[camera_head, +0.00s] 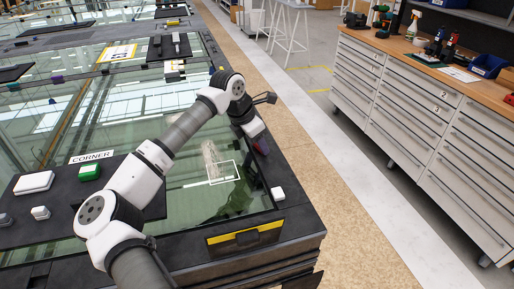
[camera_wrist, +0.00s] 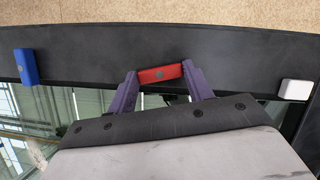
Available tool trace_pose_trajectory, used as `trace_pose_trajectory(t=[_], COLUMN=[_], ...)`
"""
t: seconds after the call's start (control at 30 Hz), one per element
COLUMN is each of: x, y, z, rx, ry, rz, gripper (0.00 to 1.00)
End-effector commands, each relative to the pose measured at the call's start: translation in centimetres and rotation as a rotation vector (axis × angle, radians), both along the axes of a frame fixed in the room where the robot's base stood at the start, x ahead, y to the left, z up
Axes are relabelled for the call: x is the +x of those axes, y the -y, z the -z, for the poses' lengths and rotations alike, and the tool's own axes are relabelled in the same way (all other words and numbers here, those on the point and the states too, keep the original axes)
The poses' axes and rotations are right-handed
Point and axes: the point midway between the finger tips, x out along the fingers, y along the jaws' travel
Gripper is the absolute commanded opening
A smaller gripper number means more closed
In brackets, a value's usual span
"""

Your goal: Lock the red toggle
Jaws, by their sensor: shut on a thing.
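The red toggle (camera_wrist: 159,73) sits on the black frame border (camera_wrist: 90,52) of a glazed panel in the wrist view. My gripper (camera_wrist: 160,80) is shut on it, with one purple finger at each end of the toggle. In the head view my gripper (camera_head: 260,140) is at the right edge of the frame, and the dark red toggle (camera_head: 262,146) shows just beside it, partly hidden. The toggle lies nearly along the border, slightly tilted in the wrist view. I cannot tell from the picture whether it is locked.
A blue toggle (camera_wrist: 26,67) and a white toggle (camera_wrist: 295,90) sit on the same border, apart from my gripper. The white one (camera_head: 278,193) also shows in the head view. A green block (camera_head: 90,172) is near the "CORNER" label. A drawer workbench (camera_head: 420,130) stands across the aisle.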

Motion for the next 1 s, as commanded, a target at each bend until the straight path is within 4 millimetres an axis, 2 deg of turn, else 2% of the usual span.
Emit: trace_pose_trajectory(t=[0.07, 1.0], x=[-0.09, -0.38], y=[0.02, 0.72], z=[0.73, 0.46], rx=[0.003, 0.004], ry=[0.003, 0.005], rz=[-0.07, -0.96], gripper=[0.28, 0.28])
